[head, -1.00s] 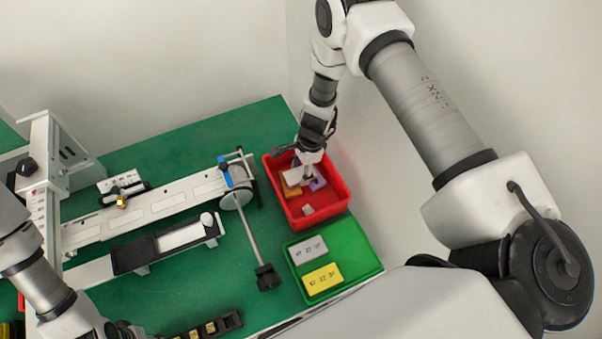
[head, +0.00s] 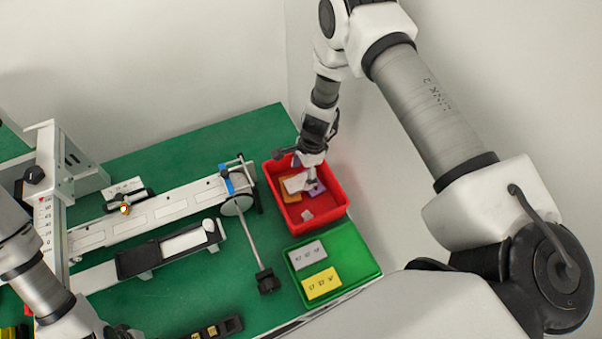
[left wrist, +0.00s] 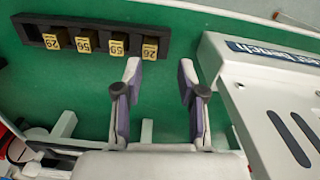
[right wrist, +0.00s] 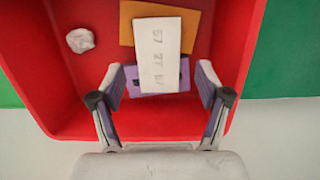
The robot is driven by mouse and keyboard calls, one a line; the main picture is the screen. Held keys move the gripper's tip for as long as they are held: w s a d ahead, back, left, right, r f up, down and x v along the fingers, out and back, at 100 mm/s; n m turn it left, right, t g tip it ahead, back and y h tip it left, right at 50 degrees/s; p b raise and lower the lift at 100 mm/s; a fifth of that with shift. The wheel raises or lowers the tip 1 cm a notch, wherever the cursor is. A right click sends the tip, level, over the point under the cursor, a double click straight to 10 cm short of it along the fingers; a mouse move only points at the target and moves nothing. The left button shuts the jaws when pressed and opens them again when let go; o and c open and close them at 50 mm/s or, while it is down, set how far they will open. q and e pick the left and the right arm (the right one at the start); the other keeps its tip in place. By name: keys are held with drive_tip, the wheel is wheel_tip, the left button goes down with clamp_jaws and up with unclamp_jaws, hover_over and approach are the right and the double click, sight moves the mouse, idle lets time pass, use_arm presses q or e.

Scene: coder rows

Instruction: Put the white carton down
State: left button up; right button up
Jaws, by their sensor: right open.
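The white carton (right wrist: 158,50) lies in the red bin (right wrist: 75,110), over parts of an orange carton (right wrist: 198,20) and a purple carton (right wrist: 134,82). In the head view the white carton (head: 296,184) shows in the red bin (head: 318,222), beside my fingers. My right gripper (right wrist: 162,85) is open, its fingers apart on either side of the white carton's near end, with gaps to it. My left gripper (left wrist: 160,75) is open and empty above the green table, far from the bin.
A crumpled white scrap (right wrist: 80,40) lies in the bin. A green tray (head: 368,262) with a grey and a yellow carton stands in front of the bin. A printer-like rail machine (head: 150,215) fills the left. A black rack (left wrist: 78,42) holds several numbered blocks.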

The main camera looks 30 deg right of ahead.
sight(305, 179)
drive_tip(key=r+p, duration=0.1)
drive_tip(key=r, duration=0.1)
drive_tip(key=r+p, duration=0.1)
drive_tip(key=r, duration=0.1)
drive_tip(key=d+r+p, duration=0.1)
drive_tip(key=r, duration=0.1)
drive_tip(key=shift+p, duration=0.4)
use_arm(q)
wheel_tip(305, 179, up, 5)
use_arm(e)
drive_tip(key=s+a+r+n+h, duration=0.1)
drive_tip(key=s+n+h, duration=0.1)
drive_tip(key=s+n, duration=1.6)
drive_tip(key=s, duration=0.7)
drive_tip(key=shift+s+a, duration=0.25)
drive_tip(key=shift+s, duration=0.05)
